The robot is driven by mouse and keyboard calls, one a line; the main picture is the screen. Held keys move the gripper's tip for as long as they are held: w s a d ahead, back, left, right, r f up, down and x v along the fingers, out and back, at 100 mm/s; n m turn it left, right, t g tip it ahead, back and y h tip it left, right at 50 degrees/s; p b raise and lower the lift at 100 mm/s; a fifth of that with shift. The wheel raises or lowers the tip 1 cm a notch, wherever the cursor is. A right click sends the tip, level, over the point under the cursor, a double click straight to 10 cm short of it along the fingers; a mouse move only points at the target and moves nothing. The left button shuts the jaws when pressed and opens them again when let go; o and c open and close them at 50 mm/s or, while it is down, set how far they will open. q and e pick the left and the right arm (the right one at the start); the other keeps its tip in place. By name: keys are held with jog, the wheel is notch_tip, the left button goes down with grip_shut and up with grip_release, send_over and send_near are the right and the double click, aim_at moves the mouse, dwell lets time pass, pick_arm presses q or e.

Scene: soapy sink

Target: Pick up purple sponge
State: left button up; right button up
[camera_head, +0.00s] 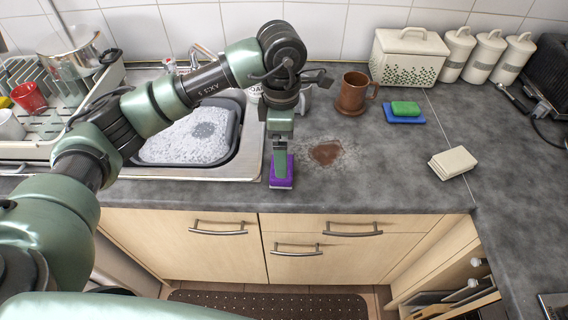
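The purple sponge (289,171) lies at the front edge of the grey counter, just right of the sink. My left gripper (280,168) points down right over it, with its green finger covering the sponge's middle. Purple shows around the finger and below its tip. Only one finger shows clearly, so I cannot tell whether the gripper is closed on the sponge or still apart from it. The sponge appears to rest on the counter. My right gripper is not in view.
The sink (190,172) with soapy water is to the left. A brown stain (326,152) and brown mug (352,94) are to the right. The front counter between is clear.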

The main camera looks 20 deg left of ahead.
pick_arm(q)
jog(key=shift+a+f, duration=0.25)
jog(key=f+p, duration=0.1)
jog(key=f, duration=0.1)
jog(key=f+p, duration=0.1)
jog(key=f, duration=0.1)
jog(key=f+p, duration=0.1)
jog(key=f, duration=0.1)
jog(key=shift+w+f, duration=0.2)
jog(key=shift+w, duration=0.05)
jog(key=shift+f, duration=0.35)
jog(key=c, duration=1.3)
jog(key=shift+c, duration=0.2)
jog(key=shift+r, duration=0.1)
jog(key=shift+w+r, duration=0.1)
jog(key=shift+r, duration=0.5)
notch_tip(320, 180, up, 19)
jog(key=b, duration=0.4)
jog(key=shift+f, duration=0.15)
